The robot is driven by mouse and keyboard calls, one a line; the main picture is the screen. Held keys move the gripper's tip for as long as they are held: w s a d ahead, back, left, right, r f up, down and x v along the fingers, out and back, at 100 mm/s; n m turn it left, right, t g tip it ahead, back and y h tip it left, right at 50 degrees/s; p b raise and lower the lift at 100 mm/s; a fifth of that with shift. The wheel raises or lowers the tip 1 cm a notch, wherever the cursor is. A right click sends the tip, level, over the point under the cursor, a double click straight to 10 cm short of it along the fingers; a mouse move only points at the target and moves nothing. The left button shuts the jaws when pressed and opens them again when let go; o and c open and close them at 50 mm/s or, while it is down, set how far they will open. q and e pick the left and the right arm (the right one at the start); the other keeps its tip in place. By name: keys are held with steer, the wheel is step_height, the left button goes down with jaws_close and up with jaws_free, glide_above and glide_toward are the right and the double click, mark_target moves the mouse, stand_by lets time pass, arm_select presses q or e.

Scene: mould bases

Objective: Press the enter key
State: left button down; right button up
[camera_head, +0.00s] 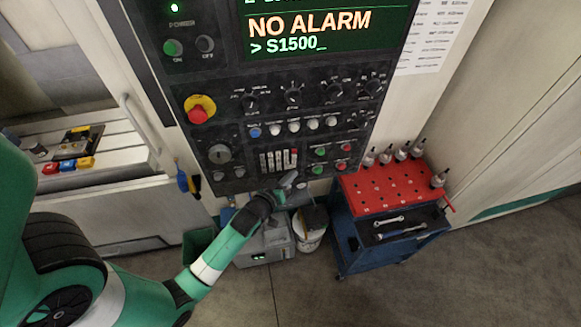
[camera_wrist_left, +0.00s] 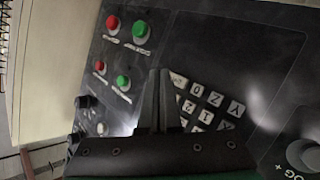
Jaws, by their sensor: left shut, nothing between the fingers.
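The keypad (camera_head: 272,160) is a small block of pale keys low on the dark control panel (camera_head: 215,120). In the left wrist view its lettered keys (camera_wrist_left: 214,98) show to the right of my fingers, tilted. I cannot make out which key is enter; part of the keypad is hidden behind the fingers. My left gripper (camera_head: 289,180) is just below the keypad in the head view. In the left wrist view its fingers (camera_wrist_left: 158,72) are shut together, empty, at the keypad's left edge. Whether they touch a key I cannot tell. The screen (camera_head: 330,45) reads "NO ALARM" and "> S1500_".
A red emergency button (camera_head: 197,115) sits at the panel's left. Red and green buttons (camera_wrist_left: 123,82) lie left of the fingers in the wrist view. A blue tool cart (camera_head: 350,223) with a red top stands at the right, and a bucket (camera_head: 312,235) below the panel.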

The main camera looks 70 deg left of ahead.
arm_select(q)
steer(key=shift+a, duration=0.15)
steer(key=shift+a, duration=0.3)
steer(key=shift+w+a, duration=0.1)
steer(key=shift+a, duration=0.25)
stand_by(0.7)
steer(key=shift+d, duration=0.8)
steer(key=d+b, duration=0.1)
steer(key=d, duration=0.1)
steer(key=s+d+b, duration=0.1)
steer(key=d, duration=0.2)
stand_by(0.4)
